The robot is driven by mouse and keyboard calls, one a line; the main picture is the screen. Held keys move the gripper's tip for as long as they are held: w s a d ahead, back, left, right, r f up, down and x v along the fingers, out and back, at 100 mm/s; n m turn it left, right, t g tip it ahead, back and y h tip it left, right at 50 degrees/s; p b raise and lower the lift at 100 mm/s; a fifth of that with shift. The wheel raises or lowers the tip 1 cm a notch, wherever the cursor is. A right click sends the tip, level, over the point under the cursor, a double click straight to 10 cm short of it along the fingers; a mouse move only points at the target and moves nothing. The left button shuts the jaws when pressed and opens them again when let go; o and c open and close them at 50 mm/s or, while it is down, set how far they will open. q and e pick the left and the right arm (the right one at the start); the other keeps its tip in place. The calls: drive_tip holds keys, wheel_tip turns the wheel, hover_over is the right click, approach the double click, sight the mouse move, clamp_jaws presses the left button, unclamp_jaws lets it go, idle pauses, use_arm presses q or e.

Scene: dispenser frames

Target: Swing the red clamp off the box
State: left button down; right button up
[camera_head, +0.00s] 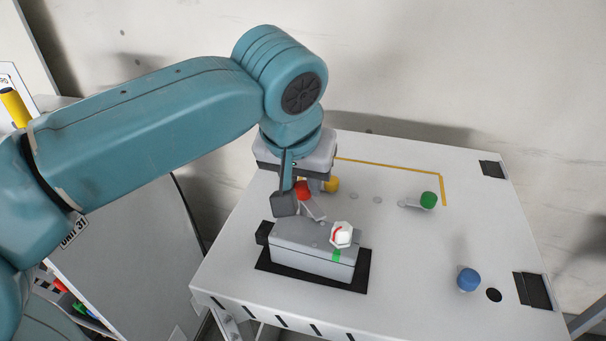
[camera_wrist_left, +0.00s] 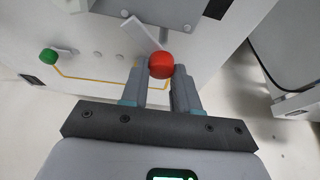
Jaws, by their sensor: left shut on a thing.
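The red clamp's round knob (camera_head: 303,189) is just behind the grey box (camera_head: 300,255). Its pale lever (camera_head: 313,209) runs from the knob towards the box's back edge. I cannot tell whether the lever's end still overlaps the box top. My left gripper (camera_head: 297,196) reaches down from above and is shut on the red knob. In the left wrist view the red knob (camera_wrist_left: 161,65) sits between the fingertips, with the pale lever (camera_wrist_left: 140,34) leading to the box (camera_wrist_left: 150,10). The box rests on a black base (camera_head: 360,275). My right gripper is not in view.
A green knob with a lever (camera_head: 428,200) and a blue knob (camera_head: 468,279) stand right. Table space between them is free.

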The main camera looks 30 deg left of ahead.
use_arm(q)
drive_tip(key=n, duration=0.2)
drive_tip(key=n+y, duration=0.1)
drive_tip(key=n, duration=0.1)
drive_tip(key=shift+d+r+n+g+y, duration=0.1)
drive_tip(key=shift+n+g+y, duration=0.2)
drive_tip(key=shift+d+n+g+y+p, duration=0.1)
drive_tip(key=shift+n+g+y+p, duration=0.25)
drive_tip(key=shift+n, duration=0.8)
drive_tip(key=shift+n+g+y+p, duration=0.25)
drive_tip(key=shift+n+g, duration=0.1)
drive_tip(key=shift+n, duration=0.8)
